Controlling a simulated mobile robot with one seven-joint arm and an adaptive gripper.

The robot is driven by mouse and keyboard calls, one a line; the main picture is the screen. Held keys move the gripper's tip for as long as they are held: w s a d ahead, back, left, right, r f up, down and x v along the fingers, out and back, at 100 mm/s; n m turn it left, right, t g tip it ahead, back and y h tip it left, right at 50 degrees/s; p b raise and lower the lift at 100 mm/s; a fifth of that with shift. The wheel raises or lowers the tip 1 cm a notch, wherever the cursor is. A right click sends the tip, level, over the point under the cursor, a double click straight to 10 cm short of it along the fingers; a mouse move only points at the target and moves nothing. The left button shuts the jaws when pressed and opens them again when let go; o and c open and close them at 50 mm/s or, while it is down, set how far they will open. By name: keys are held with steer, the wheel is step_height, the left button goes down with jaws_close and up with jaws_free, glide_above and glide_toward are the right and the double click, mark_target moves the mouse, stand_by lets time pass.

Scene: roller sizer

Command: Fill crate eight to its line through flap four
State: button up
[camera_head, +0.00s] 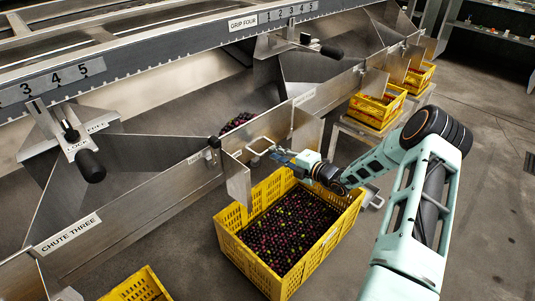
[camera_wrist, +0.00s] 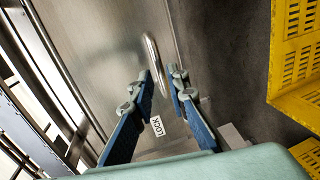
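My gripper (camera_head: 279,153) is beside a metal loop handle (camera_head: 261,146) on the steel chute front. The handle seems to belong to the flap at this chute; no flap number is readable. A yellow crate (camera_head: 232,218) below holds many dark purple and some green fruits, their surface below the rim. Its number and fill line cannot be made out. More dark fruit (camera_head: 237,121) lies in the chute.
A rail labelled GRIP FOUR (camera_head: 243,22) and a black-knobbed lever (camera_head: 331,52) are above. Chute three (camera_head: 66,233) is at the left, with another yellow crate (camera_head: 140,287) below. Yellow crates (camera_head: 376,109) stand at the back right. Open floor lies at the right.

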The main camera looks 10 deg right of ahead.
mark_target(267, 150)
steer(key=shift+b+x, duration=0.5)
steer(key=shift+x, duration=1.85)
steer(key=shift+c, duration=0.2)
jaws_close()
steer(key=shift+s+r, duration=0.1)
steer(key=s+d+r+g+h+p, duration=0.2)
steer(key=s+d+r+g+p, duration=0.1)
steer(key=p, duration=1)
steer(key=shift+s+d+g+h+p, duration=0.3)
steer(key=shift+s+g+h+p, duration=0.1)
steer(key=shift+s, duration=0.45)
steer(key=shift+r, duration=0.15)
